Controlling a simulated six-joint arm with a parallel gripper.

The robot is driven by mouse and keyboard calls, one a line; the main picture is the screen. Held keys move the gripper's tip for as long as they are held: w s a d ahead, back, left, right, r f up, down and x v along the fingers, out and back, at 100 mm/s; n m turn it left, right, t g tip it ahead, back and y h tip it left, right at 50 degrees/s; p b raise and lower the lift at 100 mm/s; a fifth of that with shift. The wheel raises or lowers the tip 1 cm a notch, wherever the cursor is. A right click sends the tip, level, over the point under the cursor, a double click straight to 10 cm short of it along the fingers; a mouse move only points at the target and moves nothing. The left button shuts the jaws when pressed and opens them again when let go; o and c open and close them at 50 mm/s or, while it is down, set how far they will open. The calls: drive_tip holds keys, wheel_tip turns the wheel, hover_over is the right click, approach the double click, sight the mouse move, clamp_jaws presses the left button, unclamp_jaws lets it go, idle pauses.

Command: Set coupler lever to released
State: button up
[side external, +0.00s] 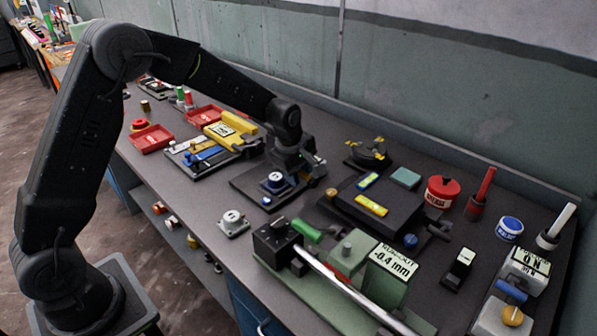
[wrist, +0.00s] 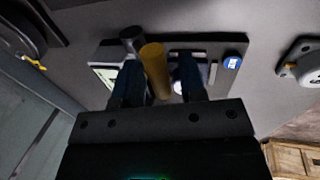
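In the side external view my gripper (side external: 294,166) is low over a dark base plate (side external: 243,184) carrying a blue-and-white round part (side external: 274,182). My wrist and fingers hide most of the lever there.
A black block with yellow labels (side external: 350,203) stands close on the right, with a hazard-striped fixture (side external: 369,152) behind. A yellow-and-blue device (side external: 205,150) is to the left. A small grey knob unit (side external: 233,222) sits in front, with clear table around it.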

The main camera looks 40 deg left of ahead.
drive_tip(key=shift+s, duration=0.1)
clamp_jaws()
drive_tip(key=shift+f, duration=0.1)
drive_tip(key=shift+w+r+g, duration=0.3)
drive_tip(key=shift+w+g, duration=0.4)
drive_tip(key=shift+g, duration=0.65)
drive_tip(key=shift+w+r+g, duration=0.3)
drive_tip(key=shift+w+g, duration=0.4)
drive_tip(key=shift+g, duration=0.65)
drive_tip(key=shift+o, duration=0.6)
unclamp_jaws()
drive_tip(key=shift+r, duration=0.2)
